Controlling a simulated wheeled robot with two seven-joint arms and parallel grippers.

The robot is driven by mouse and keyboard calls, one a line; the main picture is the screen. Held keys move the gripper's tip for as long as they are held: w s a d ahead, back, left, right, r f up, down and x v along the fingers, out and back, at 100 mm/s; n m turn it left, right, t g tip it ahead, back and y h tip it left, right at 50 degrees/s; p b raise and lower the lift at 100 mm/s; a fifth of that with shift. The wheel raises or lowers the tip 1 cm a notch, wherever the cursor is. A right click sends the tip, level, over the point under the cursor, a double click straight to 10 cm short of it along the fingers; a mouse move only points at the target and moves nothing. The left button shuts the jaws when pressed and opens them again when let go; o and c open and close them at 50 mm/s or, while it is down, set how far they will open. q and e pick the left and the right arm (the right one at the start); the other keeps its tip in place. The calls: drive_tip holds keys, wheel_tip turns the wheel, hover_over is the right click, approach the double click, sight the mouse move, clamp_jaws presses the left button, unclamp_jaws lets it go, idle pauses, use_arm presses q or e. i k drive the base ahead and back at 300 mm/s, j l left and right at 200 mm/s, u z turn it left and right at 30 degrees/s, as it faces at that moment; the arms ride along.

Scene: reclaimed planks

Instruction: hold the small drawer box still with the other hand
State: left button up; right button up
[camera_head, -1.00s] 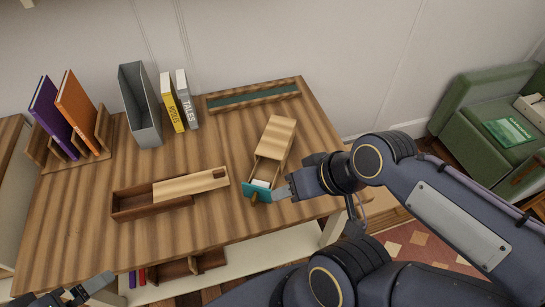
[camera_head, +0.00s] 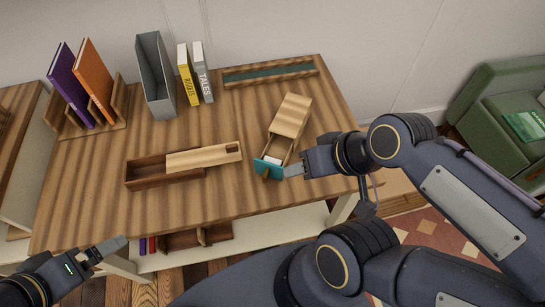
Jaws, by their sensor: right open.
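The small drawer box (camera_head: 289,117) is pale striped wood and lies on the table right of centre. Its drawer is partly pulled out towards the front, with a teal front panel (camera_head: 267,168) and something white inside. My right gripper (camera_head: 291,171) is open, its fingertips just right of the teal panel; I cannot tell whether they touch it. My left gripper (camera_head: 113,246) is at the table's front left edge, well away from the drawer box. Its fingers are seen nearly side-on, so their opening is unclear.
A long wooden box (camera_head: 165,175) with a part-slid lid lies left of the drawer box. Behind stand a grey file holder (camera_head: 156,77), two upright books, and a rack (camera_head: 105,118) with purple and orange books. A green-lined tray (camera_head: 268,73) lies at the back. The table's left front is bare.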

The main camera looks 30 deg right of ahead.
sight(279, 146)
drive_tip(key=k, duration=0.2)
drive_tip(key=k+u, duration=0.15)
drive_tip(key=u, duration=0.2)
drive_tip(key=k+u, duration=0.15)
drive_tip(key=u, duration=0.2)
drive_tip(key=k+j+u, duration=0.15)
drive_tip(key=u, duration=0.2)
drive_tip(key=k+l, duration=0.1)
drive_tip(key=l, duration=0.3)
drive_tip(key=k+l+u, duration=0.1)
drive_tip(key=l, duration=0.3)
drive_tip(key=k+l, duration=0.1)
drive_tip(key=l, duration=0.3)
drive_tip(key=k+l+u, duration=0.1)
drive_tip(key=l, duration=0.3)
drive_tip(key=k+l, duration=0.15)
drive_tip(key=l, duration=0.25)
drive_tip(key=k+l, duration=0.1)
drive_tip(key=l, duration=0.25)
drive_tip(key=k+l+u, duration=0.1)
drive_tip(key=l, duration=0.3)
